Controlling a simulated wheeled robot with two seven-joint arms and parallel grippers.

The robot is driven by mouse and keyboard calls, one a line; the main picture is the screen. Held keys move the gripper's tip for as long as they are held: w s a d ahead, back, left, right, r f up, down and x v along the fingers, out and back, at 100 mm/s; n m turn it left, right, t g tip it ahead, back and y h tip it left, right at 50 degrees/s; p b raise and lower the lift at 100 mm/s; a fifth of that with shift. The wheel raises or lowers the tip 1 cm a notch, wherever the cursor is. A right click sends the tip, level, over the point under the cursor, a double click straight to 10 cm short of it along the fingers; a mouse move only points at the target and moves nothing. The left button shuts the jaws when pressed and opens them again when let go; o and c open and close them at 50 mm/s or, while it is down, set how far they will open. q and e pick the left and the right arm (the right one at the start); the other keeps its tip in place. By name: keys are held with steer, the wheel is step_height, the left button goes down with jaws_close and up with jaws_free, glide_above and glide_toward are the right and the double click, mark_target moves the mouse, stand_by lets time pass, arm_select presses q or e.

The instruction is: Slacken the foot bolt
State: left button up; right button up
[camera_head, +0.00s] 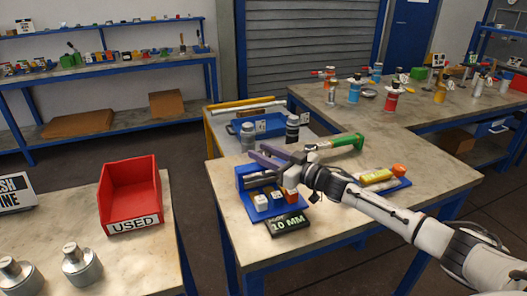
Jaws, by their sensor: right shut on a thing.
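My right gripper (287,160) reaches in from the right over the front table. It is shut on a green-handled tool (342,142); the handle points to the right and back, and the gripper hides part of the tool. Below it is a blue holder (246,185) with small white, blue and orange blocks. A dark label (287,225) reading "10 MM" lies in front; its upper word is hard to read. I cannot make out the foot bolt. My left gripper is not in view.
A red bin (130,188) marked "USED" and metal cylindrical pieces (82,265) stand on the left table. A blue tray (391,186) with yellow and orange items lies right of my wrist. The front table's right part is clear.

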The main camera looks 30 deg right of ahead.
steer(key=shift+d+n+g+y+b, duration=0.1)
steer(key=shift+n+g+y+b, duration=0.9)
steer(key=shift+n+y, duration=0.95)
steer(key=shift+m+y, duration=0.25)
steer(key=shift+y, duration=0.3)
steer(key=o, duration=1)
steer(key=shift+o, duration=0.2)
steer(key=v, duration=1)
steer(key=shift+b, duration=0.45)
steer(key=shift+s, duration=0.1)
